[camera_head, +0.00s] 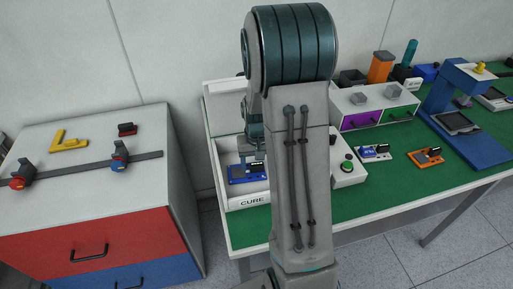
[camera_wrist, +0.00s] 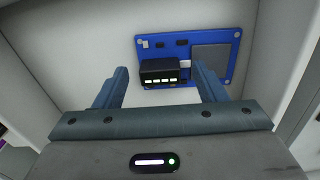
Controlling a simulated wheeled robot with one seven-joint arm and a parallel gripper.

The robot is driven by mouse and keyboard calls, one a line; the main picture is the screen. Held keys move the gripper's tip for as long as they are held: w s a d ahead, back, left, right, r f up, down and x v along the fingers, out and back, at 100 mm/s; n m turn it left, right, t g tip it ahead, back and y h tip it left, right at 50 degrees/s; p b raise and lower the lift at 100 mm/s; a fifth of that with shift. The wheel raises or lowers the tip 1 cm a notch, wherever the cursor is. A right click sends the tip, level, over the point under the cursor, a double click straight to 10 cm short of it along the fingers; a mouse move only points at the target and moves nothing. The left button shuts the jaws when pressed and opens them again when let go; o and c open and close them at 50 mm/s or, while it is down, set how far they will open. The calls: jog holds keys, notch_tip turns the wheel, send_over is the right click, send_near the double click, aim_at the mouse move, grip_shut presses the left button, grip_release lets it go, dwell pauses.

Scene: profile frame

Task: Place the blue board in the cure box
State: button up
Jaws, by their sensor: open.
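The blue board (camera_head: 240,175) lies flat inside the white cure box (camera_head: 252,202), whose front wall is lettered CURE. In the wrist view the blue board (camera_wrist: 213,50) shows its black connector block (camera_wrist: 160,72) and a grey square patch, and it rests on the box's pale floor (camera_wrist: 75,50). My gripper (camera_wrist: 160,78) is open, its two fingers apart on either side of the connector block. I cannot tell whether the fingers touch the board. In the head view my arm hides the right part of the box, and my gripper shows only partly above the board.
The box's lid (camera_head: 222,105) stands raised at the back. A white unit with a green button (camera_head: 347,165), a small board with a blue part (camera_head: 373,153) and an orange board (camera_head: 427,157) sit to the right. A cabinet (camera_head: 95,190) stands left.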

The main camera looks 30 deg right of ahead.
notch_tip(320, 180, up, 13)
jog(key=shift+f, duration=0.15)
jog(key=shift+s+a, duration=0.1)
jog(key=shift+s, duration=0.05)
dwell(0.4)
